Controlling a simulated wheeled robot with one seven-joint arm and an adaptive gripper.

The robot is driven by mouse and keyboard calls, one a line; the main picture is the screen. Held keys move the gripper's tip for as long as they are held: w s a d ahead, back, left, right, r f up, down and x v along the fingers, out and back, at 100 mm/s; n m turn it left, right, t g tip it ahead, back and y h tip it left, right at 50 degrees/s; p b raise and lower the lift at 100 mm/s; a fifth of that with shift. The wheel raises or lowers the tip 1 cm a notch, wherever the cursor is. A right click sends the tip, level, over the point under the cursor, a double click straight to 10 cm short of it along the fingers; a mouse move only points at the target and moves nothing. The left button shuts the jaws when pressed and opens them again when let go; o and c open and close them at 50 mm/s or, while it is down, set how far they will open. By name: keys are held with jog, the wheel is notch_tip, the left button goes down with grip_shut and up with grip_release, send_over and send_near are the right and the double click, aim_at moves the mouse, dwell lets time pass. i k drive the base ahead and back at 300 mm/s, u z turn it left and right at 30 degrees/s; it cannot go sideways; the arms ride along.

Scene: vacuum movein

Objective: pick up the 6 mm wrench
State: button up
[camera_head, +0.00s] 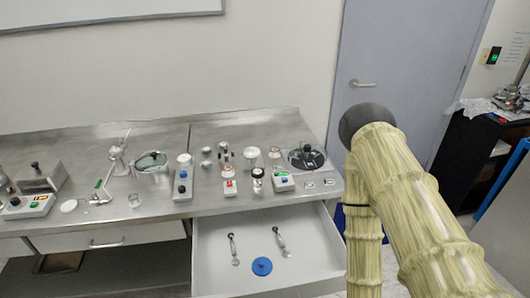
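Two small grey-and-dark hand tools lie in an open white drawer (216,272). The left tool (233,248) lies nearly straight front to back, and the right tool (280,241) lies at a slant. They look like wrenches, but they are too small here to tell their size or which one is the 6 mm wrench. My arm, in a yellowish ribbed sleeve, fills the right side of the view. My gripper is not in view, so its state and its distance from the tools do not show.
A blue disc (262,267) lies in the drawer in front of the tools. The steel bench (230,140) above holds several instruments, knobbed boxes and a glass dish (151,162). A closed drawer (108,238) is at left. A grey door (405,60) stands behind my arm.

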aim_at(233, 247)
jog(key=z, duration=1.2)
jog(key=i, duration=0.5)
jog(key=u, duration=1.45)
